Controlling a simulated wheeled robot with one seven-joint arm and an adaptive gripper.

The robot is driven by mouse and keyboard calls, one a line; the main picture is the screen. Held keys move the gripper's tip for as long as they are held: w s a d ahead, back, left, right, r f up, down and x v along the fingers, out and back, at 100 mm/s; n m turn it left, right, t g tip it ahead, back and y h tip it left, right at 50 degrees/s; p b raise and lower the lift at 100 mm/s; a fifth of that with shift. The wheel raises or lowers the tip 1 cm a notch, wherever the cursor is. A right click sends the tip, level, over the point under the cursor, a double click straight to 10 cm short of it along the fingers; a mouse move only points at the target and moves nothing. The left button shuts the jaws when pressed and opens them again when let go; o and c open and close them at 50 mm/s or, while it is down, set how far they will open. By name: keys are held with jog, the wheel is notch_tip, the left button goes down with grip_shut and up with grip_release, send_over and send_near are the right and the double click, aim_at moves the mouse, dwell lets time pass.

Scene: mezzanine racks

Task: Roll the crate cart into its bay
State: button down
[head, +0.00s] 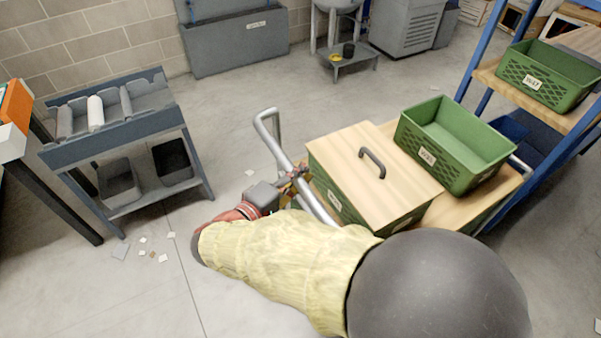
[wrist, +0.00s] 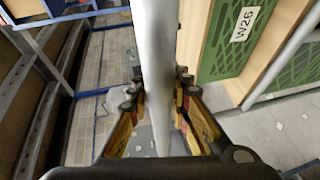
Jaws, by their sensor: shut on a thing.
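The crate cart (head: 505,201) stands in the middle right of the head view, with a wooden deck and a bent grey metal push handle (head: 266,128). It carries a green crate with a wooden lid (head: 345,160) and an open, empty green crate (head: 455,145). My gripper (head: 299,177) is at the handle, its fingers partly hidden by the bars. In the wrist view the handle bar (wrist: 152,70) runs between the two yellow and black fingers, and my gripper is shut on it. A green crate labelled W26 (wrist: 228,40) shows beside the bar. The bay cannot be made out with certainty.
A blue rack (head: 478,50) with wooden shelves and a green crate (head: 545,78) stands close to the cart's right. A grey roller bench (head: 120,125) stands at left. Small scraps (head: 143,240) lie on the floor. Open floor lies behind and left of the cart.

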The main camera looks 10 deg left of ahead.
jog(key=shift+w+a+r, duration=0.1)
jog(key=shift+a+r, duration=0.05)
jog(key=shift+r, duration=0.5)
jog(key=c, duration=2.1)
grip_release()
jog(key=shift+c, duration=0.2)
jog(key=o, duration=0.5)
jog(key=shift+f, duration=0.35)
jog(key=shift+s, duration=0.2)
jog(key=v, duration=1.1)
jog(key=shift+s+a, duration=0.15)
jog(key=shift+s, duration=0.25)
